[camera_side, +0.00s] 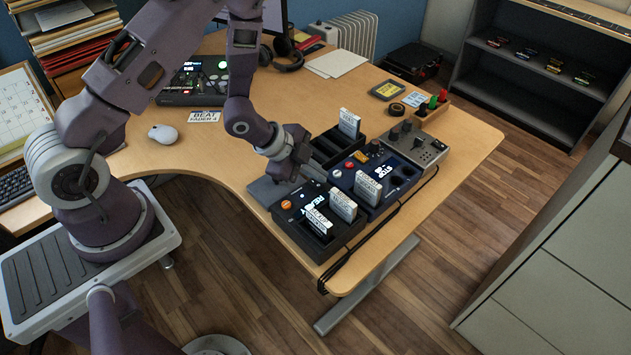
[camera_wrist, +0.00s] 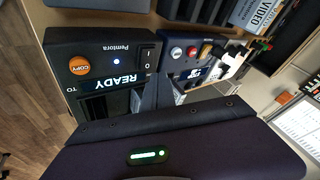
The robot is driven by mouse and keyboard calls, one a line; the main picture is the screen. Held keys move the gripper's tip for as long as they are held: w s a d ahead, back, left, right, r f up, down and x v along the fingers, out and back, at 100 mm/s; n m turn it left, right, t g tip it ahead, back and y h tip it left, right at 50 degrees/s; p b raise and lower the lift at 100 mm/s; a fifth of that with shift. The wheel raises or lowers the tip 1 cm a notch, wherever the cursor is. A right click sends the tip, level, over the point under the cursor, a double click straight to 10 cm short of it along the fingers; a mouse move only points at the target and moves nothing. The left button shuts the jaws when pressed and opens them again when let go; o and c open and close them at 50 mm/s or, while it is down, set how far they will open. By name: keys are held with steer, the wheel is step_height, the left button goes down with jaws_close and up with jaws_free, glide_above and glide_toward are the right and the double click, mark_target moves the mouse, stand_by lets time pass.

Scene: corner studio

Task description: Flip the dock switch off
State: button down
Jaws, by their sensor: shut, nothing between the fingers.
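The black dock (camera_side: 345,240) stands near the desk's right front edge with white cartridges upright in it. In the side view I cannot make out the switch near my gripper. My gripper (camera_side: 279,180) is shut and empty, low behind the dock's left part.
A blue dock (camera_side: 366,192) with red and white buttons stands right beside the black dock, then a grey knobbed box (camera_side: 428,150). A black rack (camera_side: 325,150) with a cartridge is behind. Cables run along the front edge. The desk (camera_side: 190,155) left of my gripper is mostly clear.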

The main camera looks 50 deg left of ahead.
mark_target(317, 186)
stand_by(0.4)
steer(key=shift+f, duration=0.45)
steer(key=shift+f, duration=0.3)
stand_by(0.4)
steer(key=shift+r, duration=0.8)
steer(key=shift+r, duration=3)
